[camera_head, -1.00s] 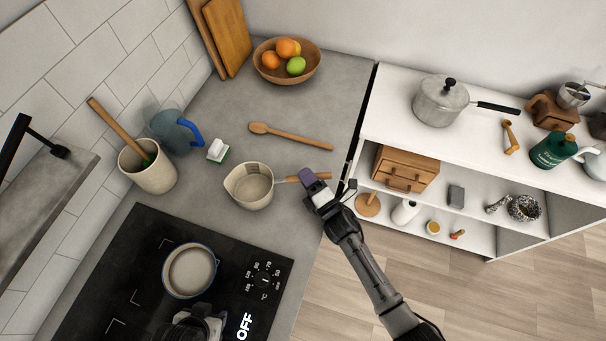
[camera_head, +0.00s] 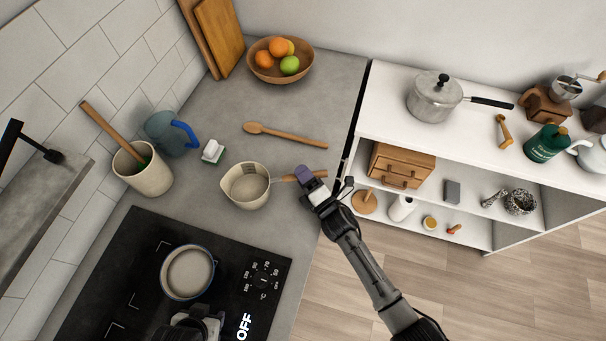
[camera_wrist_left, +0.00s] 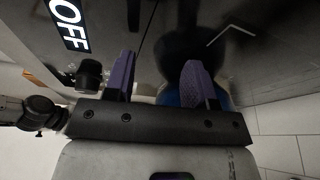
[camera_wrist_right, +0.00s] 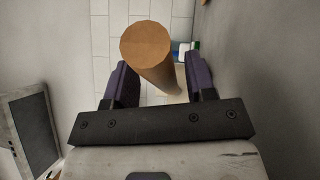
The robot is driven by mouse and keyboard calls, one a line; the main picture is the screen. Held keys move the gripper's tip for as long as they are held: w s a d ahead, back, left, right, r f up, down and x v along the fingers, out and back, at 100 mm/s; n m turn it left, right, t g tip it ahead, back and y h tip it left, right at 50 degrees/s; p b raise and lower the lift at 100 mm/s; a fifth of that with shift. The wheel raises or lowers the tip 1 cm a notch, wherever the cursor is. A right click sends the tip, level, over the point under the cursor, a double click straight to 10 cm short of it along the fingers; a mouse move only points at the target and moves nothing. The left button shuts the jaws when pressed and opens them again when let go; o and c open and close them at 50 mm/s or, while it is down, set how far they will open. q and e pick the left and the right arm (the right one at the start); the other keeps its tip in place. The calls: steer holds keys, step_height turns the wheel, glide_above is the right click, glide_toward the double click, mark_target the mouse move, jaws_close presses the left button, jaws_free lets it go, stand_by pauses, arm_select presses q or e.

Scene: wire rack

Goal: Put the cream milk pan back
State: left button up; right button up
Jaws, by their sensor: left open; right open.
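The cream milk pan (camera_head: 246,186) stands upright on the grey counter, its wooden handle pointing right. My right gripper (camera_head: 308,184) is open at the outer part of that handle. In the right wrist view the round end of the wooden handle (camera_wrist_right: 146,42) shows between the spread fingers (camera_wrist_right: 160,85); whether they touch it I cannot tell. My left gripper (camera_head: 197,322) is low in the head view, over the cooktop near a blue-rimmed pot (camera_head: 188,272). In the left wrist view its purple fingers (camera_wrist_left: 158,82) are apart, with a dark shape and blue rim behind them.
The black cooktop (camera_head: 120,270) fills the lower left. A wooden spoon (camera_head: 285,135), sponge (camera_head: 213,151), blue-handled jug (camera_head: 168,135), utensil crock (camera_head: 146,172) and fruit bowl (camera_head: 280,62) share the counter. Right of it is a white shelf unit (camera_head: 400,125) with a lidded pot (camera_head: 433,97).

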arm_select(q)
steer(key=shift+d, duration=0.2)
arm_select(e)
steer(key=v, duration=1)
steer(key=shift+s+f, duration=0.1)
arm_select(q)
steer(key=shift+a+f, duration=0.1)
steer(key=shift+a, duration=0.1)
arm_select(e)
steer(key=shift+v, duration=0.85)
steer(key=shift+d, duration=0.1)
arm_select(q)
steer(key=shift+d, duration=0.2)
arm_select(e)
steer(key=s+d+f+m+g+h, duration=0.2)
steer(key=s+d+m+g+h, duration=0.3)
steer(key=s+d+m+h, duration=0.8)
arm_select(q)
steer(key=shift+a, duration=0.2)
arm_select(e)
steer(key=s+m+g+y, duration=0.2)
steer(key=s+m+g, duration=0.5)
steer(key=s+m, duration=0.4)
steer(key=shift+s+d+r+g+y, duration=0.15)
steer(key=shift+s+r+g+y, duration=0.15)
steer(key=shift+s+g, duration=0.1)
